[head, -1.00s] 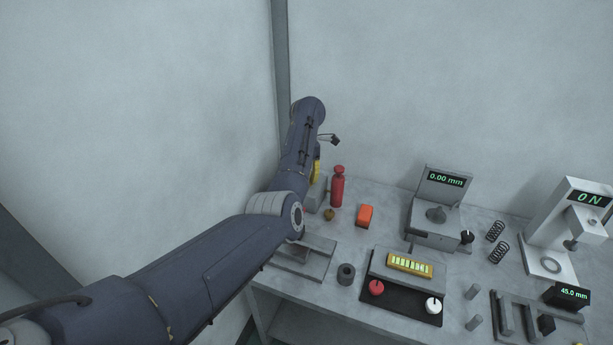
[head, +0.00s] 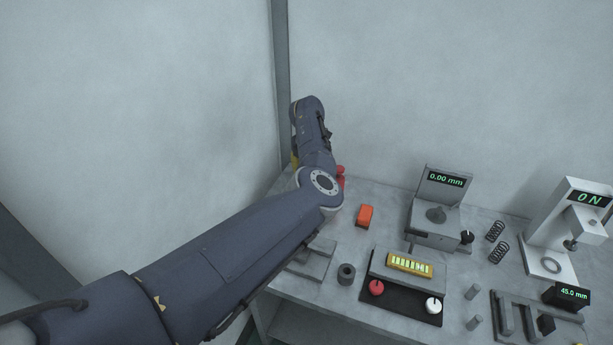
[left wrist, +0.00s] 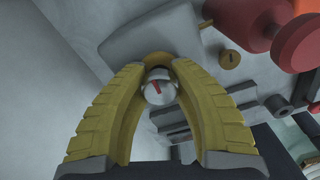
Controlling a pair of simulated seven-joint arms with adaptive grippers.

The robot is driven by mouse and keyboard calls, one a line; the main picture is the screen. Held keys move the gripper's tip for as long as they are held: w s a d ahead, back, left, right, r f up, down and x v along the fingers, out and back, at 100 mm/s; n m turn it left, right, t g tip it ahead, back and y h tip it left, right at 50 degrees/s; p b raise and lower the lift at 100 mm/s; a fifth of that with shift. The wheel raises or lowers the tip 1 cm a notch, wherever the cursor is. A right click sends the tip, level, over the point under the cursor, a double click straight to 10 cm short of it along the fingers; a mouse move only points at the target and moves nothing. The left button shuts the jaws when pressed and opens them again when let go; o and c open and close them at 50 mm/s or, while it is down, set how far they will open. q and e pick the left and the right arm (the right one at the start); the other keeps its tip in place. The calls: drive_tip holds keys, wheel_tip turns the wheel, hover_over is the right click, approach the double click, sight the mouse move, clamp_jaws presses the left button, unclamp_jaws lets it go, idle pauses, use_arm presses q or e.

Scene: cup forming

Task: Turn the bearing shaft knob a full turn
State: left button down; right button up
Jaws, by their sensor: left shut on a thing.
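My left gripper (left wrist: 157,70) has its yellow fingers on both sides of a round silver knob with a red mark (left wrist: 160,88), in the left wrist view. I take it for the bearing shaft knob, and the gripper is shut on it. The red mark slants on the knob's face. A grey housing (left wrist: 150,32) lies just behind the fingertips. In the head view my left arm hides the knob and nearly all of the gripper. My right gripper is not in view.
A red cylinder (head: 341,177) and a brass disc (left wrist: 229,59) are close by. An orange block (head: 365,215), grey ring (head: 346,274), 0.00 mm gauge (head: 438,215) and red and white knobs (head: 376,288) (head: 433,305) stand farther right. Walls close the left and back.

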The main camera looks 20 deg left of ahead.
use_arm(q)
drive_tip(key=shift+w+d+r, duration=0.2)
drive_tip(key=shift+d, duration=0.05)
idle(0.3)
drive_tip(key=c, duration=1.3)
unclamp_jaws()
drive_tip(key=shift+d, duration=0.1)
drive_tip(key=o, duration=0.4)
drive_tip(key=shift+a+f, duration=0.15)
drive_tip(key=shift+a, duration=0.05)
drive_tip(key=shift+c, duration=0.2)
wheel_tip(320, 180, up, 12)
